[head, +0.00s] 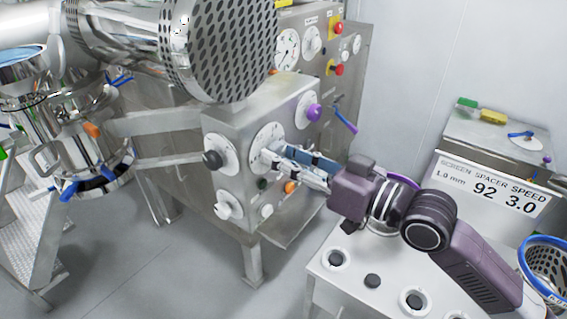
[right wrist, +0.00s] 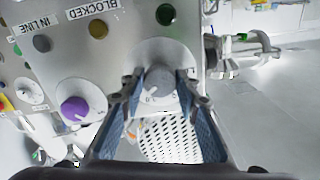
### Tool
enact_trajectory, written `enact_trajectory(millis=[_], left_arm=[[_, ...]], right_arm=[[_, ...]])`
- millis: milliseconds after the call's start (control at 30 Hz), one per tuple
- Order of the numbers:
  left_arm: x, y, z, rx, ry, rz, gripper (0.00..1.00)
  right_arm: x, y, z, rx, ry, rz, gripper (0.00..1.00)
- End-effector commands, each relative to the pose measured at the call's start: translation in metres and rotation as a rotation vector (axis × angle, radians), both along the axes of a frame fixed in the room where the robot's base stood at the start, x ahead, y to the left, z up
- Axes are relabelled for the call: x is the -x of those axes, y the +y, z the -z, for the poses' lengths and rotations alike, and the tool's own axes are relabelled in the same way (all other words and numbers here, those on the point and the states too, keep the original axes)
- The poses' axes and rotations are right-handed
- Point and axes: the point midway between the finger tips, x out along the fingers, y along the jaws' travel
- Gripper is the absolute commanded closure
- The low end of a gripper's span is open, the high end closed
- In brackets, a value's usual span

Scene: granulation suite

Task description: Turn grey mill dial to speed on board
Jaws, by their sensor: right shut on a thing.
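The grey mill dial (right wrist: 160,84) sits on a round white scale plate in the right wrist view, with a few scale marks showing below it. In the head view its scale plate (head: 266,137) is on the steel box's front. My right gripper (head: 276,156) is shut on the dial, one finger at each side, also in the right wrist view (right wrist: 159,88). The fingers hide part of the scale, so the exact setting cannot be read. The board (head: 492,187) on the right reads SCREEN SPACER SPEED, with 1.0 mm, 92 and 3.0. My left gripper is not in view.
A black knob (head: 212,159) and a purple knob (head: 314,112) flank the dial. A white knob (head: 228,210) and an orange button (head: 290,187) sit below. A perforated steel drum (head: 222,50) hangs above. A white bench (head: 350,290) stands at the front right.

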Motion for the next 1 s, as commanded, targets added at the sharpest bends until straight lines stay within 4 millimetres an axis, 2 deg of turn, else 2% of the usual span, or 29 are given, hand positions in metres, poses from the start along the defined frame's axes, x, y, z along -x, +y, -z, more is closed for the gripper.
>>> enact_trajectory(millis=[100,500,1000], left_arm=[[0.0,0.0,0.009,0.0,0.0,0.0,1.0],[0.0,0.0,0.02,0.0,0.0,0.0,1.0],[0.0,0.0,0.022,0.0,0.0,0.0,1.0]], right_arm=[[0.0,-0.001,0.002,0.065,-0.089,0.001,0.95],[-0.001,0.0,0.001,0.229,-0.313,0.0,0.95],[0.0,0.0,0.0,0.288,-0.395,0.0,0.95]])
